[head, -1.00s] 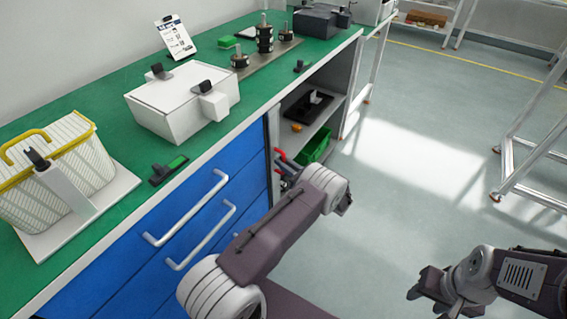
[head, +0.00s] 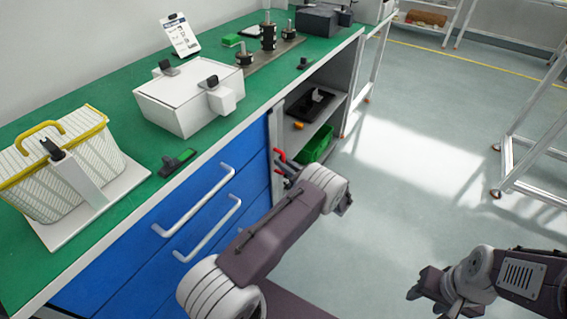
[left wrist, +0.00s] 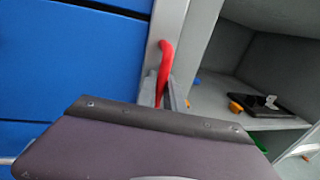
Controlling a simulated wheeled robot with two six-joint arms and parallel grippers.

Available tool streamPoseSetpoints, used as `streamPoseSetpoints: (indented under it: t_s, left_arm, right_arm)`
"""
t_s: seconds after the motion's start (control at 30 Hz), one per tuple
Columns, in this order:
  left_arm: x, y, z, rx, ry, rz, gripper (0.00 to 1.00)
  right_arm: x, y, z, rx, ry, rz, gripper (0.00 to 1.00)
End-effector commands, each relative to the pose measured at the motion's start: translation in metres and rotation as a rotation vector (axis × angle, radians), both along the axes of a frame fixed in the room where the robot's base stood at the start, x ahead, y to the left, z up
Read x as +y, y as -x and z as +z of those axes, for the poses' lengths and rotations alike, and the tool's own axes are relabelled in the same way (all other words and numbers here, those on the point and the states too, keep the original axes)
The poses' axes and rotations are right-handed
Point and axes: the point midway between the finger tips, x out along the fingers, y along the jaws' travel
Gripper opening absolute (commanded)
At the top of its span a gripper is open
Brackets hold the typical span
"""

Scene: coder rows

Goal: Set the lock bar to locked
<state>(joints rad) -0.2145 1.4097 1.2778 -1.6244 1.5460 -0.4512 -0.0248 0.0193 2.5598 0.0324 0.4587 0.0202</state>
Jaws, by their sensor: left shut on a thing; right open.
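A red bar or lever (head: 280,155), apparently the lock bar, is at the grey upright between the blue drawers and the open shelves. It also shows in the left wrist view (left wrist: 166,56), slanting up from between my fingers. My left gripper (head: 288,170) is shut on this red bar, its fingers (left wrist: 163,92) on either side of it. Its lower part is hidden behind the fingers and wrist. I cannot tell its lock setting. My right gripper (head: 430,284) is open and empty over the floor at the lower right.
Blue drawers (head: 150,262) with silver handles are left of the red bar. The open shelves (head: 300,140) at right hold a green bin (head: 318,145) and a black item (head: 312,104). A basket (head: 62,180) and white box (head: 185,98) stand on the green bench top.

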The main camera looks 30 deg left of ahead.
Motion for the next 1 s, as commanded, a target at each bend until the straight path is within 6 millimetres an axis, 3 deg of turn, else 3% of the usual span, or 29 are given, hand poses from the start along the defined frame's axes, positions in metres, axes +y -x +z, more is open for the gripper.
streamPoseSetpoints:
  t_s: [0.27, 0.3, 0.33, 0.8, 1.0]
  left_arm:
    - [0.001, 0.002, -0.002, 0.004, 0.001, 0.005, 0.00]
    - [0.001, 0.002, -0.002, 0.005, 0.001, 0.005, 0.15]
    - [0.001, 0.002, -0.002, 0.006, 0.002, 0.006, 0.22]
    - [-0.001, 0.000, -0.001, 0.001, 0.001, 0.000, 0.22]
    - [-0.033, 0.008, 0.001, 0.002, 0.002, -0.005, 0.22]
  right_arm:
    - [0.000, 0.000, -0.001, 0.000, 0.000, 0.000, 0.47]
    - [0.000, 0.000, -0.001, 0.000, 0.000, 0.000, 0.47]
    - [0.000, 0.000, -0.001, 0.000, 0.000, 0.000, 0.47]
    - [0.000, 0.000, 0.000, 0.000, 0.000, 0.000, 0.47]
    - [0.000, 0.000, 0.008, 0.000, 0.000, 0.000, 0.47]
